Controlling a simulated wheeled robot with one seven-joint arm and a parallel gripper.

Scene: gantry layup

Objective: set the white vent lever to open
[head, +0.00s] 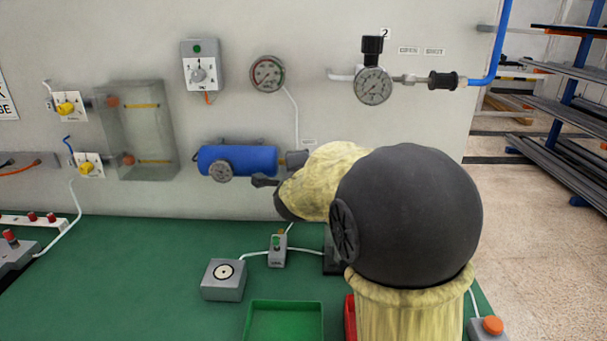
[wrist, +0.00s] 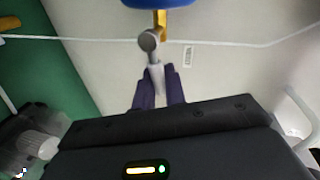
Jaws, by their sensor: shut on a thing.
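In the wrist view, the white vent lever (wrist: 155,76) runs from a round grey pivot (wrist: 149,41) down between the two purple fingers of my gripper (wrist: 159,84). The fingers are shut on the lever's white part, with a finger on each side. A yellow fitting (wrist: 160,22) joins the pivot to the blue tank (wrist: 158,3) above it. In the head view, the blue tank (head: 240,160) is on the wall, and my arm hides the lever and the fingertips. I cannot tell whether the lever stands at open.
A white hose (wrist: 95,40) crosses behind the pivot, and a small label (wrist: 187,56) is on the wall. In the head view, a pressure gauge (head: 267,74) hangs above the tank. The green bench (head: 130,270) below holds a grey box (head: 223,281) and a green tray (head: 284,306).

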